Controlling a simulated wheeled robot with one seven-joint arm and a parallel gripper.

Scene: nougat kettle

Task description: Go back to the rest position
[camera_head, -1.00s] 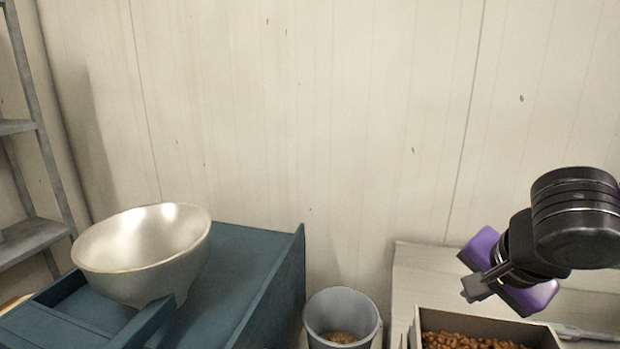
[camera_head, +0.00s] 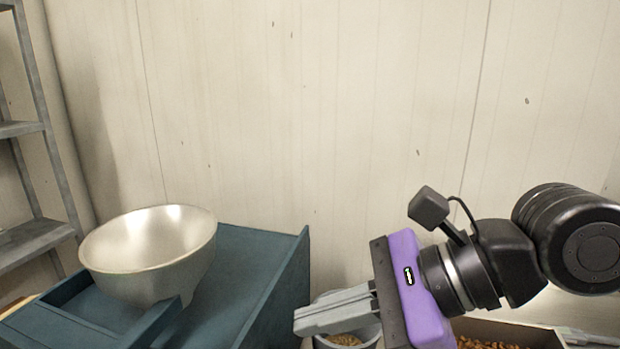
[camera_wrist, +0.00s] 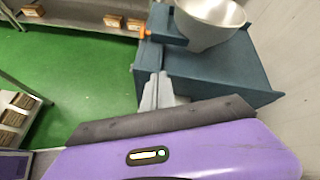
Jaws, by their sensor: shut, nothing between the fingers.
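My gripper (camera_head: 298,322) is shut and empty in the head view, its grey fingers pointing left. It is in front of the grey bucket (camera_head: 372,335) and partly hides it. In the wrist view my gripper (camera_wrist: 160,76) shows beyond its purple body, with the fingers together. The fingers appear before the blue-green kettle stand (camera_wrist: 215,70). The metal kettle bowl (camera_head: 150,255) rests on that stand, left of my gripper and apart from it in the head view.
A bin of brown nuts (camera_head: 520,330) stands at lower right, partly hidden by my arm. A grey shelf rack (camera_head: 35,240) is at far left. The pale wall (camera_head: 320,120) closes the back. Green floor (camera_wrist: 85,75) lies open left of the stand in the wrist view.

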